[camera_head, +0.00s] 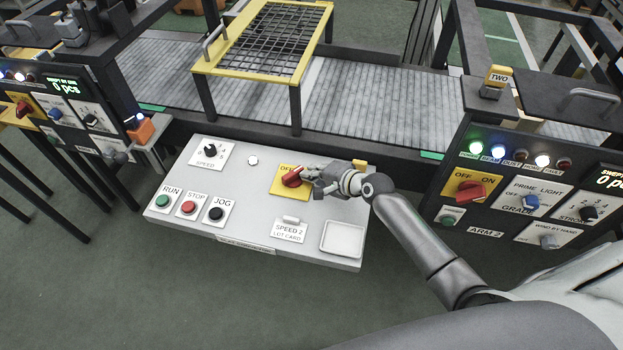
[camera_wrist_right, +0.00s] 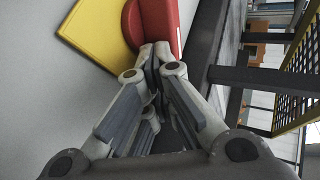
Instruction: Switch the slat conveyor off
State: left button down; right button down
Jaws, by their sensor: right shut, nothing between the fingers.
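The slat conveyor (camera_head: 375,105) runs across behind a light grey control panel (camera_head: 255,205). On the panel a red rotary switch (camera_head: 291,178) sits on a yellow plate (camera_head: 279,190) with "OFF" readable at its upper left; my gripper hides the rest of the lettering. My right gripper (camera_head: 310,180) is shut with its fingertips at the right side of the red switch. In the right wrist view the closed fingertips (camera_wrist_right: 152,52) are against or very near the red knob (camera_wrist_right: 158,22), over the yellow plate (camera_wrist_right: 95,30). My left gripper is not in view.
The panel also has RUN (camera_head: 163,201), STOP (camera_head: 189,207) and JOG (camera_head: 216,213) buttons, a SPEED knob (camera_head: 210,150) and a lot card (camera_head: 289,231). A yellow-framed mesh guard (camera_head: 265,40) stands over the conveyor. Another panel with a red switch (camera_head: 470,189) stands at right.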

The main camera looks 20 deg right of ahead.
jog(key=shift+w+d+f+b, duration=0.1)
jog(key=shift+w+b, duration=0.4)
jog(key=shift+b, duration=0.35)
jog(key=w+n+y+b, duration=0.1)
jog(key=n+g+y+b, duration=0.1)
jog(key=b, duration=0.1)
jog(key=shift+w+d+f, duration=0.15)
jog(key=shift+w, duration=0.2)
jog(key=shift+w+n+g+y+b, duration=0.15)
jog(key=shift+n+g+y+b, duration=0.15)
jog(key=shift+n+b, duration=0.25)
jog(key=shift+w+a+r+b, duration=0.2)
jog(key=shift+w+a+b, duration=0.2)
jog(key=shift+w+b, duration=0.15)
jog(key=shift+w+a+b, duration=0.15)
jog(key=shift+w+b, duration=0.15)
jog(key=shift+b, duration=0.1)
jog(key=shift+w+n+g+y, duration=0.2)
jog(key=shift+n+g+y, duration=0.1)
jog(key=shift+n, duration=0.15)
jog(key=shift+w+a+n+g+y+b, duration=0.1)
jog(key=shift+a+n+g+y+b, duration=0.1)
jog(key=shift+n+g+y+b, duration=0.15)
jog(key=shift+w+a, duration=0.25)
jog(key=shift+w+a, duration=0.1)
jog(key=shift+a, duration=0.2)
